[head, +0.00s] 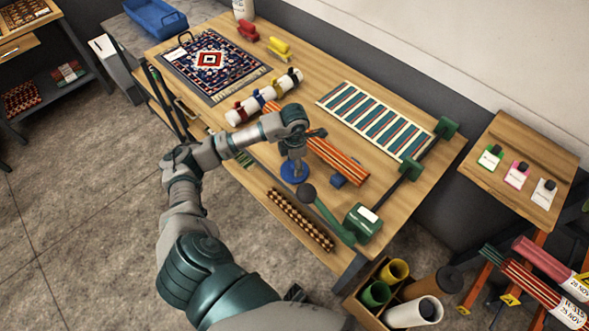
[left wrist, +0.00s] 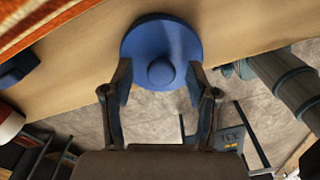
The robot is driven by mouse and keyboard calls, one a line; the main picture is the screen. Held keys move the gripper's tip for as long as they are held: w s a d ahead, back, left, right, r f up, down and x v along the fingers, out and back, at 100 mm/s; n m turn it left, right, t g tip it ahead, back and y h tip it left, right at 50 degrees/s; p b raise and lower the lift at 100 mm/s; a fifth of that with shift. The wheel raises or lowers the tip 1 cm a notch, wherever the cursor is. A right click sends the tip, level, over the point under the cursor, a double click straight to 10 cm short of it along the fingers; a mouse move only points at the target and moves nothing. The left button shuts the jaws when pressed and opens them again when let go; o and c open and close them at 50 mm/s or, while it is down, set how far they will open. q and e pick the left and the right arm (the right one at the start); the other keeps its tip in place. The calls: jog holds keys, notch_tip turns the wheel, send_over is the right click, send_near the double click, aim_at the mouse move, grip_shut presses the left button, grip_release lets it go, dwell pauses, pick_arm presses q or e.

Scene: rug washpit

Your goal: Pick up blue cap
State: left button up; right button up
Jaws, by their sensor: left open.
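The blue cap (head: 294,172) is a round disc near the front edge of the wooden table, below my left gripper (head: 294,158) in the head view. In the left wrist view the blue cap (left wrist: 160,25) shows a wide flange with a round knob in its middle. The open fingers of my left gripper (left wrist: 160,68) stand on either side of the knob. My right gripper is not in view.
A striped orange roll (head: 338,160) lies close behind the cap, with a small blue block (head: 338,181) beside it. A patterned rug (head: 185,62) and striped textile (head: 365,115) lie farther back.

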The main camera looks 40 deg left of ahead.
pick_arm(q)
jog(key=shift+f, duration=0.1)
jog(key=c, duration=1)
